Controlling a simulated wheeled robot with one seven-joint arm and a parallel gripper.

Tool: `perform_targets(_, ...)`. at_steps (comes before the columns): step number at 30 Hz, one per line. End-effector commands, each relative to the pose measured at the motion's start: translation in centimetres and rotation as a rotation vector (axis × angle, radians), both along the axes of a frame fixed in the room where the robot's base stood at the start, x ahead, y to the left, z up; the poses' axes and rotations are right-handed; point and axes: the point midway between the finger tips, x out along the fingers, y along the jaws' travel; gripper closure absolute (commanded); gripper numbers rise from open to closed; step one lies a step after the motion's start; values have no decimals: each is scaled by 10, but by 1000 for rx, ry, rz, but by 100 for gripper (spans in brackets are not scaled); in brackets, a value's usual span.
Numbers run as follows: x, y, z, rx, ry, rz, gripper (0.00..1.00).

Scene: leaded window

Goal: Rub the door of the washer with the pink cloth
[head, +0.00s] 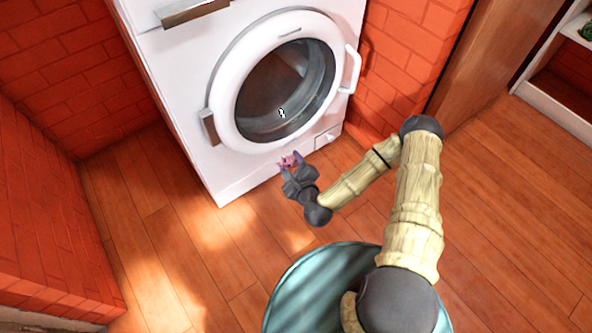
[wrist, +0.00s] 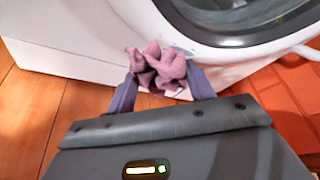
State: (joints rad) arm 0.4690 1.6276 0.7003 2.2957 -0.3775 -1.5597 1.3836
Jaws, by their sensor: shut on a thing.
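The white washer (head: 185,92) stands against the brick wall. Its round door (head: 287,82), with a white ring and dark glass, is closed, and a handle sits on its right side. My gripper (head: 291,165) is in front of the washer, below the door in the head view. It is shut on the crumpled pink cloth (wrist: 158,70), which bunches up between the two fingers in the wrist view. The lower part of the door (wrist: 235,22) shows at the top right of the wrist view, beyond the cloth. I cannot tell whether the cloth touches the washer.
Red brick walls (head: 50,190) stand left of and behind the washer. A brown wooden door or panel (head: 455,75) and a white shelf (head: 560,115) are at the right. The wooden floor (head: 150,240) in front is clear.

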Motion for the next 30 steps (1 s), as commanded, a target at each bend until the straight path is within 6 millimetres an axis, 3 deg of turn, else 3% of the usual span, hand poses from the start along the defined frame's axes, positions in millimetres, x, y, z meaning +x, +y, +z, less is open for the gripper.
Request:
perform_targets(10, 22, 15, 0, -1, -1, 0, 65)
perform_targets(30, 23, 16, 0, 0, 0, 0, 65)
